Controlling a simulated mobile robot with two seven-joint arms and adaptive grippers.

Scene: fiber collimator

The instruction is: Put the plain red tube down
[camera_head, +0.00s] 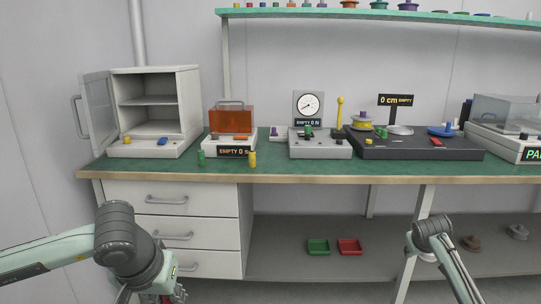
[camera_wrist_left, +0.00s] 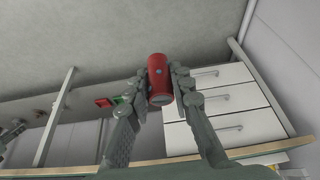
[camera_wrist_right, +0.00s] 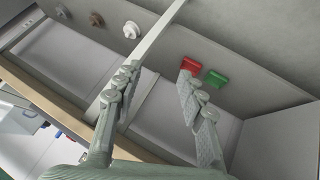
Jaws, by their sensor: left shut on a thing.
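The plain red tube (camera_wrist_left: 159,76) is between the two fingers of my left gripper (camera_wrist_left: 159,80) in the left wrist view. The gripper is shut on it, and the tube's near end shows a grey face. In the head view my left gripper (camera_head: 158,292) is at the bottom edge, in front of the drawers and below the bench top, mostly cut off. My right gripper (camera_wrist_right: 158,76) is open and empty in the right wrist view. In the head view only the right arm's wrist shows plainly, low at the right.
The green bench top (camera_head: 275,168) carries a cabinet (camera_head: 190,108) with its door open, instruments, a green tube (camera_head: 201,158) and a yellow tube (camera_head: 252,159). A green tray (camera_head: 318,247) and a red tray (camera_head: 349,247) sit on the lower shelf (camera_head: 290,280), with bare shelf around them.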

